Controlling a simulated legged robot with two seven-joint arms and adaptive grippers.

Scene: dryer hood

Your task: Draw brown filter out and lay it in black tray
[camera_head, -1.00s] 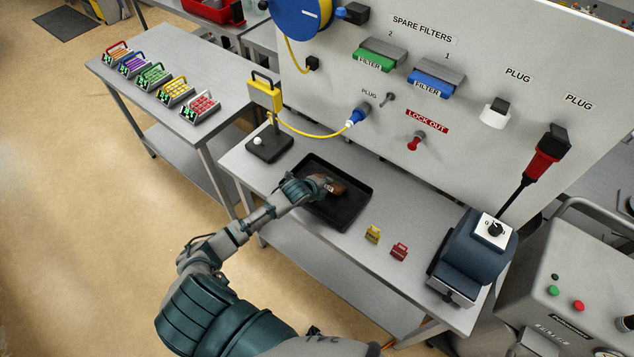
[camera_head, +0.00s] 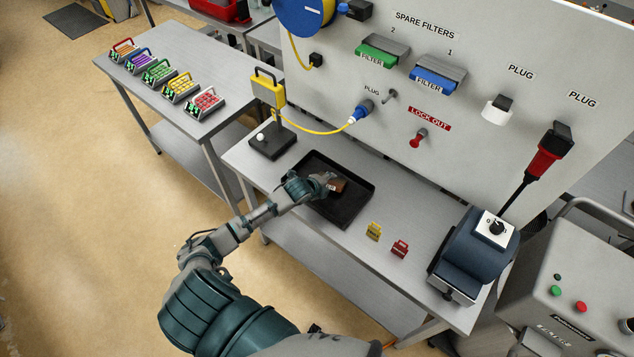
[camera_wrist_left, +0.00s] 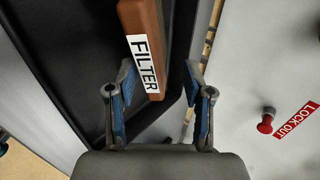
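The brown filter (camera_head: 338,186), a block with a white FILTER label, is at the black tray (camera_head: 345,213) on the bench. In the left wrist view the filter (camera_wrist_left: 147,45) stretches up from between the fingers, over the dark tray. My left gripper (camera_head: 325,180) is over the tray beside the filter. In the left wrist view its blue-padded fingers (camera_wrist_left: 160,80) are spread wide, with a clear gap to the filter on the right side. The fingers partly hide the filter in the head view. My right gripper is out of view.
A yellow tag (camera_head: 374,231) and a red tag (camera_head: 400,249) lie right of the tray. A black stand with a yellow box (camera_head: 268,90) is behind left. The panel holds a green filter (camera_head: 376,60), a blue filter (camera_head: 434,80) and a red lockout knob (camera_head: 418,138).

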